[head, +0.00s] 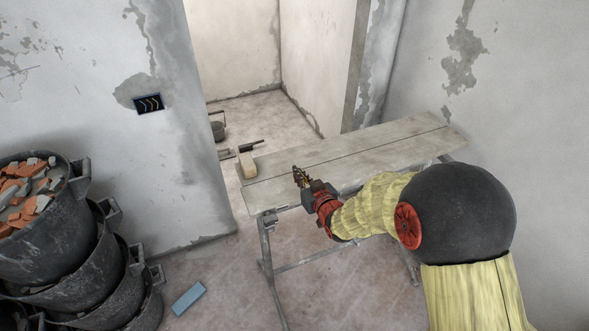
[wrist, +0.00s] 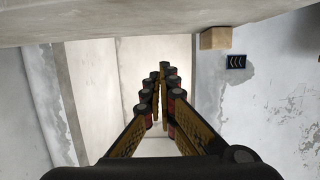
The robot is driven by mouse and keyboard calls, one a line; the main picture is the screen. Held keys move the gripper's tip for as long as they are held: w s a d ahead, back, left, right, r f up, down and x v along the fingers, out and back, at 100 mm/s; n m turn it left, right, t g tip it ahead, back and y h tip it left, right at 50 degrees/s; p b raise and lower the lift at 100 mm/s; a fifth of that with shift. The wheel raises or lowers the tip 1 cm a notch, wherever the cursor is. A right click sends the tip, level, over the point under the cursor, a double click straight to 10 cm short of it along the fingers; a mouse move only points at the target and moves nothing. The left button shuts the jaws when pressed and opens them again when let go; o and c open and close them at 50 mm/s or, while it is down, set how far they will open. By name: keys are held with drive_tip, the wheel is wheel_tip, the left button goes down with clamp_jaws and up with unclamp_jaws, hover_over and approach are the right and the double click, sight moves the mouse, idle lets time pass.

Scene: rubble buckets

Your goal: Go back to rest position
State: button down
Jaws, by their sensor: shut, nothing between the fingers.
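My gripper (head: 301,176) is at the end of my arm, which reaches in from the right in the head view. It is over the near edge of a grey plank table (head: 350,150) and points toward the back left. Its fingers are shut and empty. In the wrist view the two yellow and black fingers (wrist: 160,80) come together at the tips, with nothing between them. The plank surface (wrist: 120,18) fills the top of the wrist view.
A tan block (head: 247,165) sits at the table's left end. Stacked black buckets (head: 75,250), the top one holding rubble, stand at left. A blue block (head: 188,298) lies on the floor. Another bucket (head: 217,127) is beyond the opening. Bare floor (head: 230,275) shows between the buckets and table.

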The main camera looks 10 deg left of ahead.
drive_tip(key=shift+s+d+r, duration=0.15)
drive_tip(key=shift+s+d, duration=0.1)
drive_tip(key=shift+s, duration=0.1)
drive_tip(key=shift+w+d+r, duration=0.1)
drive_tip(key=shift+d+r, duration=0.1)
drive_tip(key=shift+d, duration=0.05)
drive_tip(key=s+d+r+m+g+h+b, duration=0.1)
drive_tip(key=s+d+r+m+h, duration=0.3)
drive_tip(key=d, duration=0.6)
drive_tip(key=s+d+r+g+h+b, duration=0.1)
drive_tip(key=s+d+r+h+b, duration=0.15)
drive_tip(key=s+d+r, duration=0.55)
drive_tip(key=s+d+f+m+g, duration=0.1)
drive_tip(key=s+d, duration=0.3)
drive_tip(key=s, duration=0.4)
drive_tip(key=s+d+f+m+g+h+b, duration=0.1)
drive_tip(key=s+d, duration=0.3)
drive_tip(key=s, duration=0.4)
drive_tip(key=s+d+g+h, duration=0.1)
drive_tip(key=s+d+g, duration=0.2)
drive_tip(key=s, duration=0.6)
drive_tip(key=shift+d+f+m+b, duration=0.35)
drive_tip(key=shift+d+f+m, duration=0.05)
drive_tip(key=shift+d, duration=0.15)
